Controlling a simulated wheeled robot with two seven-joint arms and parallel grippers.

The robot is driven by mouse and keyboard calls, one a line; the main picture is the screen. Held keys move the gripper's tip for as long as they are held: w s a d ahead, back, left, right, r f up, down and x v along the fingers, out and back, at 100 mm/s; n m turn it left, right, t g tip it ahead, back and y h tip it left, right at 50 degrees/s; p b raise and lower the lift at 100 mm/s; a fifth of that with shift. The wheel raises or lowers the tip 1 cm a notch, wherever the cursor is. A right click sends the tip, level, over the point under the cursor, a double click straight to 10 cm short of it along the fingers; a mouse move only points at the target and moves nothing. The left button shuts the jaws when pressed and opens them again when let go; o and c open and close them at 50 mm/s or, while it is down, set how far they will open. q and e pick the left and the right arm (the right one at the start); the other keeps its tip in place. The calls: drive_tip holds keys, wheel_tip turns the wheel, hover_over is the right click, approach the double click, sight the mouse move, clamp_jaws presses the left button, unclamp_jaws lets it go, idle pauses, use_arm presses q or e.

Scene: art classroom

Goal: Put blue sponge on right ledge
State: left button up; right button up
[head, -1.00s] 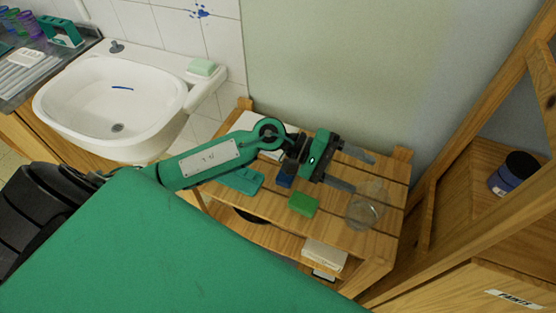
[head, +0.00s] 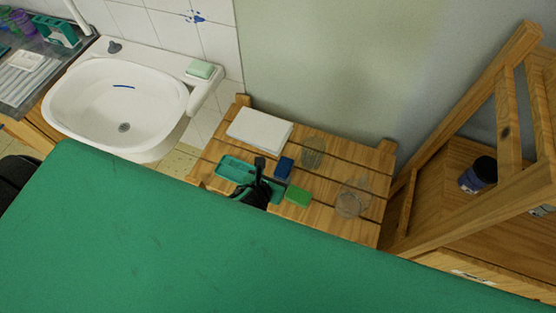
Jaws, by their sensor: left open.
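The blue sponge (head: 284,167) lies on the slatted wooden shelf, next to a green sponge (head: 298,196). My left gripper (head: 264,176) is just left of the blue sponge, dark and partly hidden behind the green board's edge. Its jaws are open, and I see nothing held. Whether a finger touches the sponge I cannot tell. The white sink (head: 120,95) is at upper left; its right ledge (head: 207,88) carries a pale green block (head: 199,69). My right gripper is not in view.
The shelf (head: 328,220) also holds a teal tray (head: 233,168), white paper (head: 259,129) and two clear glasses (head: 313,152), (head: 352,199). A green surface (head: 200,245) fills the foreground. A wooden easel-like frame (head: 445,130) stands at right.

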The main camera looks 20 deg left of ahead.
sight(284, 167)
use_arm(q)
drive_tip(key=shift+g, duration=0.4)
drive_tip(key=x, duration=0.9)
drive_tip(key=s+f+x, duration=0.1)
drive_tip(key=x, duration=0.3)
drive_tip(key=shift+w+a+f+p, duration=0.15)
drive_tip(key=shift+f+p, duration=0.1)
drive_tip(key=shift+p, duration=0.15)
drive_tip(key=c, duration=1.1)
drive_tip(key=shift+r, duration=0.15)
